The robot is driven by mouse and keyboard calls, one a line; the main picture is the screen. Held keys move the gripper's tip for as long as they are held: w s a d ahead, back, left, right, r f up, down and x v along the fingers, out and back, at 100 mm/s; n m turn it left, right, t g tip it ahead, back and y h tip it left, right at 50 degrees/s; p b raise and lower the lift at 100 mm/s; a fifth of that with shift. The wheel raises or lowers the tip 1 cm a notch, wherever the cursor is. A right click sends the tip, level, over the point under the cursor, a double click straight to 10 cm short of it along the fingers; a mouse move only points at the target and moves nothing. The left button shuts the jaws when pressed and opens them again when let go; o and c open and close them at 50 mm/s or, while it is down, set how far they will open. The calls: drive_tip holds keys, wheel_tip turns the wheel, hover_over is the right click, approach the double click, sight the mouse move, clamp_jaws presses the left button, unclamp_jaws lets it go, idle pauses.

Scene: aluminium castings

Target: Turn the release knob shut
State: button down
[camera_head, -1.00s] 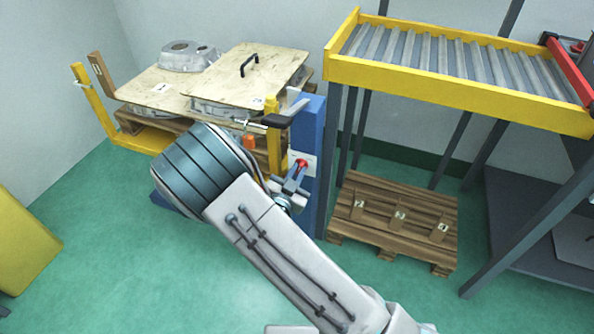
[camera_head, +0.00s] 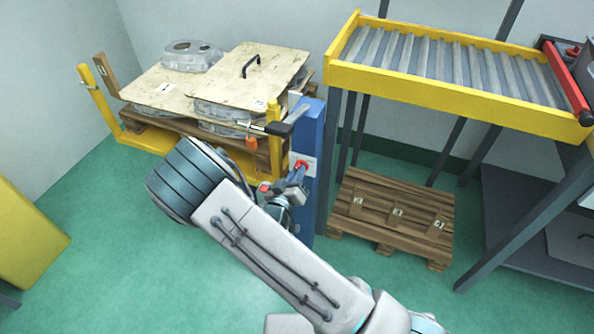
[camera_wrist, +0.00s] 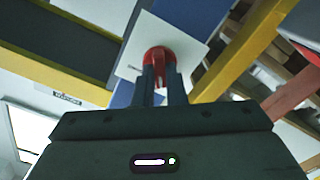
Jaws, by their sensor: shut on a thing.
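The release knob (camera_head: 301,164) is small and red, on a white plate on the blue post (camera_head: 309,135). It also shows in the wrist view (camera_wrist: 159,56), between the two fingers. My gripper (camera_head: 298,172) is shut on the knob, and in the wrist view its fingertips (camera_wrist: 160,72) lie on either side of the red part. The exact turn of the knob is hard to read, as the fingers partly cover it.
Left of the post stands a yellow-posted rack (camera_head: 97,98) with castings, wooden boards and an orange padlock-like tag (camera_head: 251,143). A yellow roller conveyor (camera_head: 450,95) stands at the right, with a wooden pallet (camera_head: 385,235) beneath it. Green floor is free at the lower left.

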drive_tip(key=shift+n+p, duration=0.35)
drive_tip(key=shift+n, duration=0.75)
drive_tip(key=c, duration=1.5)
unclamp_jaws()
drive_tip(key=p+v, duration=0.1)
drive_tip(key=v, duration=1.3)
drive_tip(key=shift+w, duration=0.1)
